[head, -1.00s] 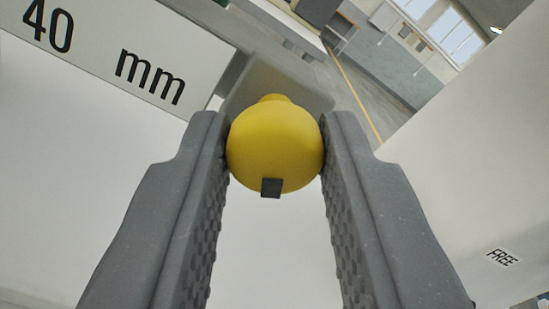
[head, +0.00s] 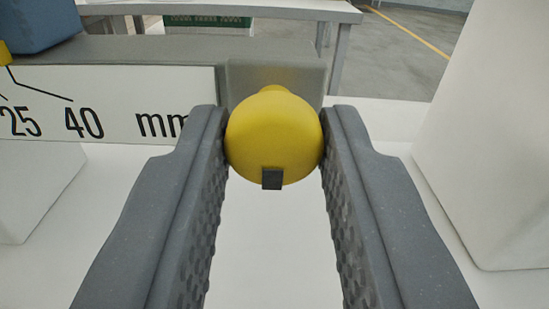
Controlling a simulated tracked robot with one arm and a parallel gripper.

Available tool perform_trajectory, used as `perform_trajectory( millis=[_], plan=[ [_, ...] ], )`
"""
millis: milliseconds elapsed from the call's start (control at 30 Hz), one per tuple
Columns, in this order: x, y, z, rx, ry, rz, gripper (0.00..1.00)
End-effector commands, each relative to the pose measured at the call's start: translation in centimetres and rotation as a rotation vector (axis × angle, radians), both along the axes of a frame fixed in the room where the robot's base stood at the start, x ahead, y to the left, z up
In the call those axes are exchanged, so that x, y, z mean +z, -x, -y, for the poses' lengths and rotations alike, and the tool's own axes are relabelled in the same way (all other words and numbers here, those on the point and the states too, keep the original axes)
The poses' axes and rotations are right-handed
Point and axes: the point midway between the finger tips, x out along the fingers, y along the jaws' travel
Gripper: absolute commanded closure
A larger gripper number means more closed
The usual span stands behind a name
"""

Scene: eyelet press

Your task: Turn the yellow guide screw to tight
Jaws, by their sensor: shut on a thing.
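The yellow guide screw (head: 272,135) has a round knob with a small dark mark (head: 272,178) at its lower front. It sits at the right end of a grey bar (head: 290,75). My gripper (head: 273,140) is shut on the knob, with one finger touching each side. The bar carries a white scale (head: 110,103) reading "25", "40" and "mm". The screw's shaft is mostly hidden behind the knob.
A white block (head: 485,150) stands close on the right. A blue block (head: 40,25) with a yellow pointer (head: 4,54) is at the upper left, above the scale. A white surface (head: 270,250) lies below. A table (head: 240,12) stands behind.

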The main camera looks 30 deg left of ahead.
Motion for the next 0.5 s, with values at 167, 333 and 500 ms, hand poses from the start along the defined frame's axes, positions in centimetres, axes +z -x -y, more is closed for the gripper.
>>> perform_trajectory(
  millis=[167, 333, 500],
  plan=[
    [0.01, -0.02, 0.03, -0.001, -0.002, -0.001, 0.98],
    [0.08, -0.04, 0.04, -0.001, -0.001, 0.001, 0.98],
    [0.10, -0.05, 0.04, -0.001, -0.001, 0.002, 0.53]
  ],
)
